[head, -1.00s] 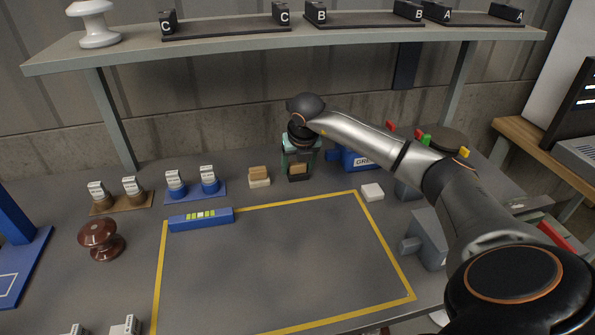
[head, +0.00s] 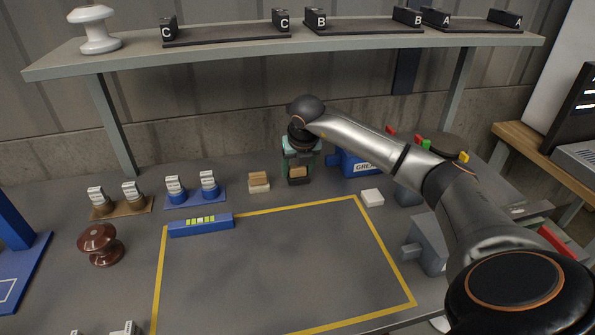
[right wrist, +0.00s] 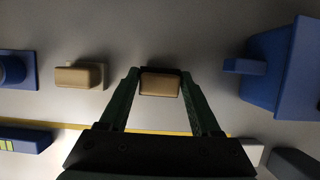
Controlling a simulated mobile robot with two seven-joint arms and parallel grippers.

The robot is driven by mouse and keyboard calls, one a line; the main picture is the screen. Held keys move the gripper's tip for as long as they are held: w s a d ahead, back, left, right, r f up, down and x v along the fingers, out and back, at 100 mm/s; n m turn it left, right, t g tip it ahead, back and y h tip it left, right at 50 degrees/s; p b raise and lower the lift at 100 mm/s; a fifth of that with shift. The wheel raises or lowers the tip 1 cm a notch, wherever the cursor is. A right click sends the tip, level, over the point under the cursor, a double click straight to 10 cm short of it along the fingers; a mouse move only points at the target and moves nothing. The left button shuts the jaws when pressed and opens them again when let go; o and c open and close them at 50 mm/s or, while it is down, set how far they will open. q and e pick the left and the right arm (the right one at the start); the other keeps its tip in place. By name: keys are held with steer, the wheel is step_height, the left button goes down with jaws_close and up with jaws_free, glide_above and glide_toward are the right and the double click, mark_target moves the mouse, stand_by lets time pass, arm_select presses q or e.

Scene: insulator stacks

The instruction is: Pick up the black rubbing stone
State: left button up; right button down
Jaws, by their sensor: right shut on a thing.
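The black rubbing stone (right wrist: 146,72) shows as a dark block with a tan upper part, between the fingers of my right gripper (right wrist: 160,80) in the right wrist view. In the head view my right gripper (head: 298,174) points down at the back of the bench, shut on this stone. The stone's tan part (head: 297,172) shows there between the fingers. Its lower dark part is mostly hidden, and I cannot tell whether it touches the bench. My left gripper is not in view.
A similar tan-topped pale block (head: 259,182) stands just left of the gripper. A blue vise-like block (head: 361,164) stands close on the right. A white block (head: 372,197) lies in front. The yellow-outlined area (head: 285,265) is clear. A shelf (head: 240,53) overhangs the back.

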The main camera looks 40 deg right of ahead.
steer(key=v, duration=0.3)
steer(key=shift+w+d, duration=0.15)
steer(key=s+a, duration=0.2)
steer(key=s, duration=0.3)
steer(key=s+a+b, duration=0.1)
steer(key=s+a, duration=0.2)
steer(key=s, duration=0.2)
steer(key=s+a, duration=0.3)
steer(key=s, duration=0.2)
steer(key=shift+a+b, duration=0.2)
steer(key=shift+b, duration=0.1)
steer(key=c, duration=0.7)
jaws_free()
steer(key=c, duration=0.5)
steer(key=shift+c, duration=0.4)
